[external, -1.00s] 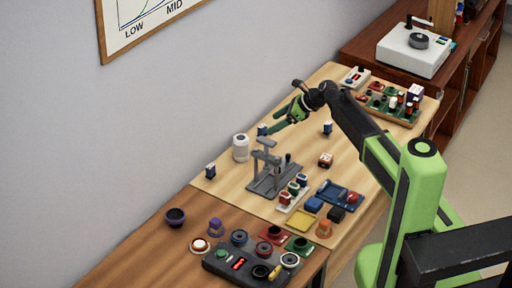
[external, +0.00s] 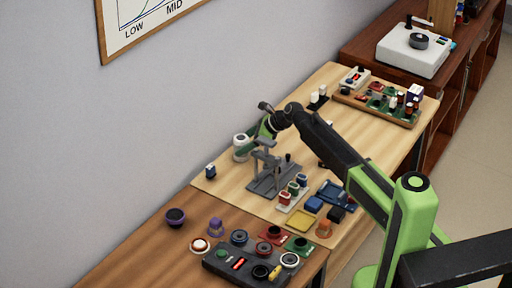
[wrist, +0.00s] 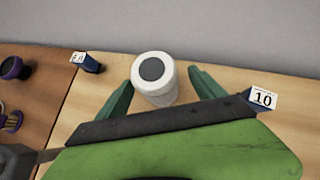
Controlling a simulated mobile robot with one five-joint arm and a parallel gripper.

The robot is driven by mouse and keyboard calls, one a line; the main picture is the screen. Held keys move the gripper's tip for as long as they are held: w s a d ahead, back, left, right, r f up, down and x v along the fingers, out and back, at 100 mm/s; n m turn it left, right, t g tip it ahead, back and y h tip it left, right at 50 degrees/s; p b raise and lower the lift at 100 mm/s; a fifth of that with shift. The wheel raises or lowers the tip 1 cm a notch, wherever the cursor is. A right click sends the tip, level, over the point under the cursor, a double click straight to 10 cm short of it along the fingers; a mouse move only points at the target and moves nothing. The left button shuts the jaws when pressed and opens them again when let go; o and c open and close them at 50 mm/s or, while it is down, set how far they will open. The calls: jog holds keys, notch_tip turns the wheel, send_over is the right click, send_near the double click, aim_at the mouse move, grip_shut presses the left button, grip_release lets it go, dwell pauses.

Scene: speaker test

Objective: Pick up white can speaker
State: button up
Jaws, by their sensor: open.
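The white can speaker (external: 240,139) stands upright on the light wood table near the wall, with a dark round top. In the wrist view the can (wrist: 156,84) sits between the two green fingers of my gripper, with a gap visible on each side. My gripper (external: 252,146) is open and reaches around the can from the right in the external view. The can's lower part is partly hidden there by a finger. Whether a finger touches the can cannot be told.
A grey stand (external: 272,176) is close in front of the can. A small blue block labelled 10 (wrist: 262,101) is right of my gripper in the wrist view. Another blue block (external: 210,171) stands left of the can. The wall is close behind.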

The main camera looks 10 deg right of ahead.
aim_at(238, 137)
jog(key=b+x, duration=0.3)
jog(key=x, duration=0.2)
jog(key=shift+s+d+f+b, duration=0.1)
jog(key=shift+s+b, duration=0.1)
jog(key=shift+b, duration=0.1)
jog(key=shift+w+a+f, duration=0.1)
jog(key=shift+a, duration=0.1)
jog(key=shift+r, duration=0.2)
grip_shut()
notch_tip(238, 137, up, 5)
jog(key=p, duration=0.5)
jog(key=shift+f, duration=0.1)
jog(key=s+d+r+p, duration=0.1)
jog(key=d+r+p, duration=0.5)
jog(key=d, duration=0.5)
jog(key=shift+d, duration=0.35)
